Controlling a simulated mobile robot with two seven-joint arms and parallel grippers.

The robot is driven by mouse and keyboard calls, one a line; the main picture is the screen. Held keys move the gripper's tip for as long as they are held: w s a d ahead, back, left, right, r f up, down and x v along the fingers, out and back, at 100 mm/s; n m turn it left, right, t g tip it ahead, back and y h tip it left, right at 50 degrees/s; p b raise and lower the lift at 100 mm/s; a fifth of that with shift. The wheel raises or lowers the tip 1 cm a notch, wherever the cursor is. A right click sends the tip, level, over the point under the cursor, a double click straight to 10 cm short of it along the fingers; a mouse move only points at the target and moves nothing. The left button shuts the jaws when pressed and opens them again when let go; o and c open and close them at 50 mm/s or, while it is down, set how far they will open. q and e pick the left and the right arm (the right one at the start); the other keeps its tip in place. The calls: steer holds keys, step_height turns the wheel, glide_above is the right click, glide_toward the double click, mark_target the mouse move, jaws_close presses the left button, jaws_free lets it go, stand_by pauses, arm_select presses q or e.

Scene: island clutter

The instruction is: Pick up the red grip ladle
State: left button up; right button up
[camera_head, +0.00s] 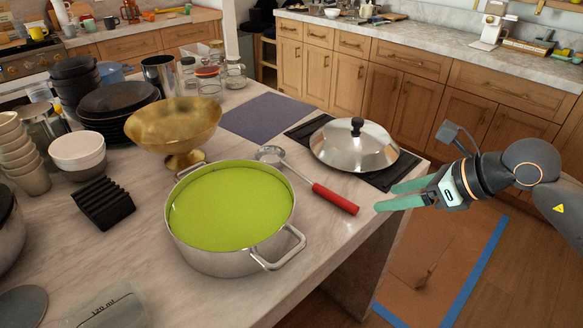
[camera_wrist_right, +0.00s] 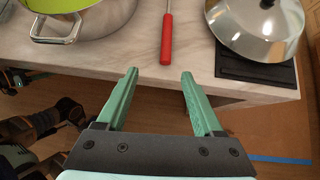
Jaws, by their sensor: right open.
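The ladle (camera_head: 303,178) lies on the marble island between the pot and the domed lid. Its red grip (camera_head: 335,198) points toward the island's edge and its metal bowl rests near the pot's rim. In the right wrist view the red grip (camera_wrist_right: 166,40) lies ahead of the fingers, pointing toward them. My right gripper (camera_head: 382,197) is open and empty, just off the island's edge to the right of the grip. Its green fingers also show in the right wrist view (camera_wrist_right: 160,85), apart from the grip.
A metal pot (camera_head: 231,262) with green contents stands left of the ladle. A domed steel lid (camera_head: 352,147) sits on a dark mat (camera_head: 301,132) behind it. A gold bowl (camera_head: 172,128) and stacked dark bowls (camera_head: 76,85) crowd the left. Marble around the grip is clear.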

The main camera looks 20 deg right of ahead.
mark_target(348, 201)
steer(key=shift+h, duration=0.3)
steer(key=shift+w+d+r+x, duration=0.1)
steer(key=shift+w+x, duration=0.05)
steer(key=shift+x, duration=1.05)
steer(key=shift+w+d+r+x, duration=0.1)
steer(key=shift+w+x, duration=0.05)
steer(key=shift+x, duration=1)
steer(key=shift+w+d+r+x, duration=0.1)
steer(key=shift+x, duration=1.1)
steer(key=shift+p+x, duration=0.4)
steer(key=shift+x, duration=0.65)
steer(key=shift+a+x, duration=0.2)
steer(key=shift+x, duration=1.5)
steer(key=shift+r, duration=0.15)
jaws_close()
